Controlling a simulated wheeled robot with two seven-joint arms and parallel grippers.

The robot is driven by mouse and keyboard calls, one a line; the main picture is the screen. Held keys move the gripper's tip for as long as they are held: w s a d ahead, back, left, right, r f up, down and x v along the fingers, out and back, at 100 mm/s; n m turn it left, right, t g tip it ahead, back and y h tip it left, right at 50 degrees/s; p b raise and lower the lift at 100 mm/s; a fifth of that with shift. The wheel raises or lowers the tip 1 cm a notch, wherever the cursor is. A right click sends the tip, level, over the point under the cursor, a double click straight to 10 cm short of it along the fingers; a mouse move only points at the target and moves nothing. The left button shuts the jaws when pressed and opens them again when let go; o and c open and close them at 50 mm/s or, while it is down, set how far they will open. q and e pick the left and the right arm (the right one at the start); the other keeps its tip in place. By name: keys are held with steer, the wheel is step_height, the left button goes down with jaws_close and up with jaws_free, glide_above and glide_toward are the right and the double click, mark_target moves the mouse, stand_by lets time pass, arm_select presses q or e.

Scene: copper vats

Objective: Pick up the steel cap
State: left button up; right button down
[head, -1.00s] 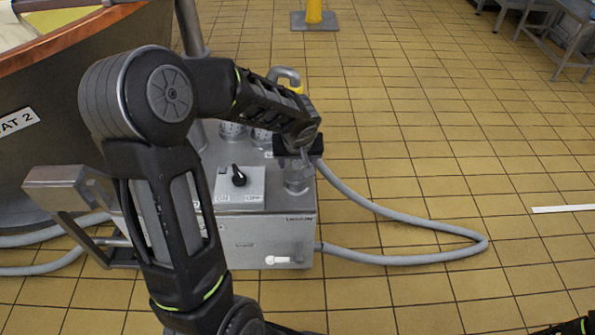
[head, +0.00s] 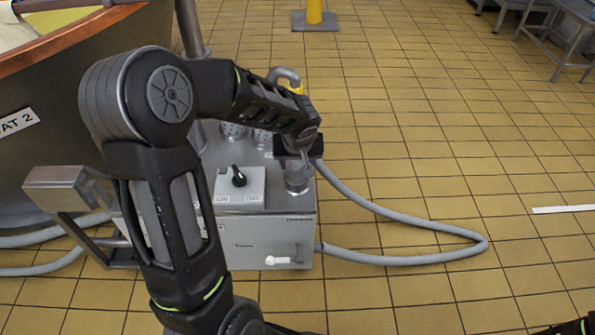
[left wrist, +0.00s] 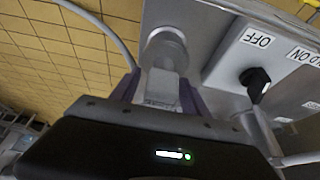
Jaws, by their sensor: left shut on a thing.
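The steel cap (head: 297,180) is a short grey cylinder at the right end of the top of a grey steel box (head: 265,240). In the left wrist view the cap (left wrist: 166,48) shows as a round piece with a narrower grey part reaching back between the fingers. My left gripper (head: 298,160) is above it, pointing down, and shut on that narrower part; the fingers (left wrist: 158,90) lie on both sides of it. The cap appears still at the box top; I cannot tell if there is a gap beneath.
A black ON/OFF knob (head: 238,176) sits left of the cap, also seen in the left wrist view (left wrist: 255,80). A grey hose (head: 420,223) loops over the tiled floor at right. The copper-rimmed vat (head: 60,110) stands at left. Floor at right is mostly clear.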

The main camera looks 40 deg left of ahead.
arm_select(q)
step_height(320, 180, up, 10)
steer(key=p, duration=0.2)
steer(key=shift+p, duration=0.4)
steer(key=shift+r, duration=0.1)
stand_by(0.5)
step_height(320, 180, up, 6)
steer(key=p, duration=0.4)
steer(key=shift+r, duration=0.2)
stand_by(0.5)
steer(key=shift+w+d, duration=0.1)
steer(key=w+d+r+m+h, duration=0.1)
steer(key=w+d+m, duration=0.1)
steer(key=d, duration=0.6)
steer(key=w+d+r+m+t+h, duration=0.1)
steer(key=w+d+r+m, duration=0.1)
steer(key=d+m, duration=0.3)
steer(key=w+d, duration=0.1)
steer(key=d, duration=0.3)
steer(key=shift+d+m+h, duration=0.3)
steer(key=shift+h, duration=0.1)
steer(key=shift+w+r, duration=0.1)
